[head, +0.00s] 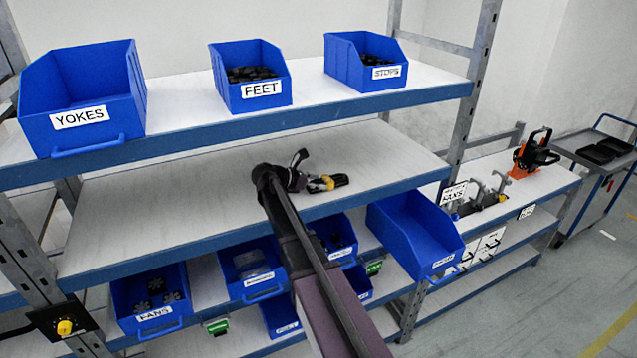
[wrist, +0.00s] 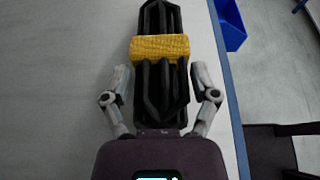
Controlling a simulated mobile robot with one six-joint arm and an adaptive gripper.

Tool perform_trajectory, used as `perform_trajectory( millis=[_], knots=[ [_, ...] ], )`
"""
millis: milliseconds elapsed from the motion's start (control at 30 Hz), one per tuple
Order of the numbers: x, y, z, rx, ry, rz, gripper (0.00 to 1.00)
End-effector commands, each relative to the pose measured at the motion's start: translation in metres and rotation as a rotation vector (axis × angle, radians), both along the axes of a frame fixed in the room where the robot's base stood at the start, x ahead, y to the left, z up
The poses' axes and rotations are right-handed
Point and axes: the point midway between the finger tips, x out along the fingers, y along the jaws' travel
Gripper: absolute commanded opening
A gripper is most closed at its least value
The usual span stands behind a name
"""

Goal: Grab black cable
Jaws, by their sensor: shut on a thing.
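The black cable (wrist: 161,85) is a folded bundle with a yellow band around its middle. In the wrist view it lies lengthwise between the two fingers of my gripper (wrist: 160,85), which are shut on its near part. In the head view the cable (head: 331,182) shows at the tip of my gripper (head: 305,178), over the middle shelf (head: 150,215) near its front edge. I cannot tell whether the cable touches the shelf or is just above it. My arm hides part of the shelf edge.
Blue bins labelled YOKES (head: 85,95), FEET (head: 250,75) and STOPS (head: 365,62) stand on the top shelf. An empty blue bin (head: 415,232) juts out below right. More bins sit underneath. The middle shelf is otherwise bare. An orange and black tool (head: 535,155) stands at the right.

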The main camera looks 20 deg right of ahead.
Motion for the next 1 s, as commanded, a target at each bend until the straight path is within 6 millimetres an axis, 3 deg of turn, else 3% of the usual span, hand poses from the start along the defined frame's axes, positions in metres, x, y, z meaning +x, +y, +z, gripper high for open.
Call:
perform_trajectory(
  millis=[333,700,1000],
  knots=[
    [0.001,0.0,0.035,-0.004,-0.001,0.001,0.16],
    [-0.086,-0.032,0.038,-0.005,0.0,-0.001,0.16],
    [-0.133,-0.051,0.042,-0.005,-0.001,0.0,0.16]
  ],
)
